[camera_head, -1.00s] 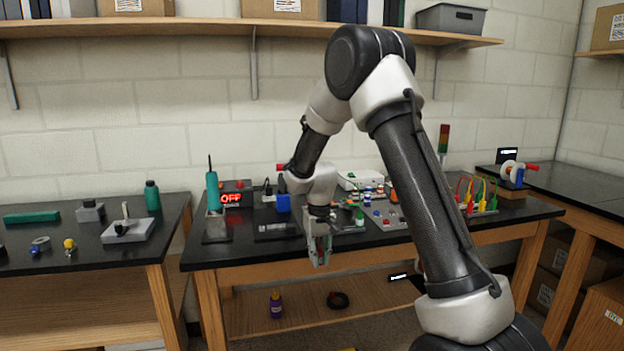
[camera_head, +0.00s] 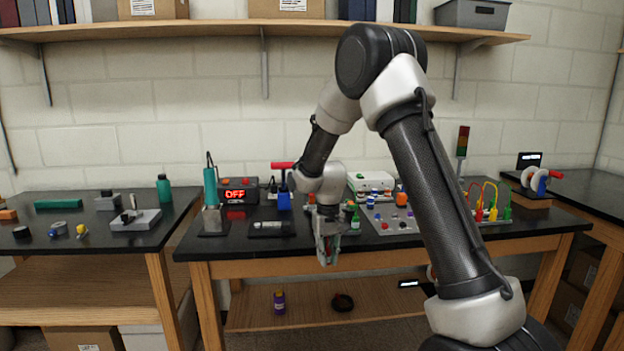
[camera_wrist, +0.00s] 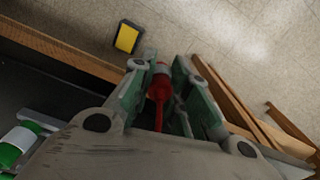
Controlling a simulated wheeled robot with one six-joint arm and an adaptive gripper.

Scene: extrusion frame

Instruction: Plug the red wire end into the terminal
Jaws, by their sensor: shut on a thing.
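My gripper (camera_head: 327,252) hangs pointing down just in front of the middle bench's front edge. In the wrist view my gripper (camera_wrist: 165,75) is shut on a red wire end (camera_wrist: 158,88), a slim red piece with a wider grey-and-red tip between the green-padded fingers. The wire's remaining length is hidden by my gripper. A stand with red, yellow and green looped wires (camera_head: 490,212) is at the bench's right, apart from my gripper; I cannot tell whether it is the terminal. A panel with coloured knobs (camera_head: 385,226) lies nearer, partly behind my arm.
The bench top (camera_head: 270,244) is bare along its front left. A teal tool on a stand (camera_head: 210,190) and a box reading OFF (camera_head: 238,191) stand behind. A green-and-white item (camera_wrist: 14,143) shows at the wrist view's left. The floor below my gripper has a yellow-and-black object (camera_wrist: 127,38).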

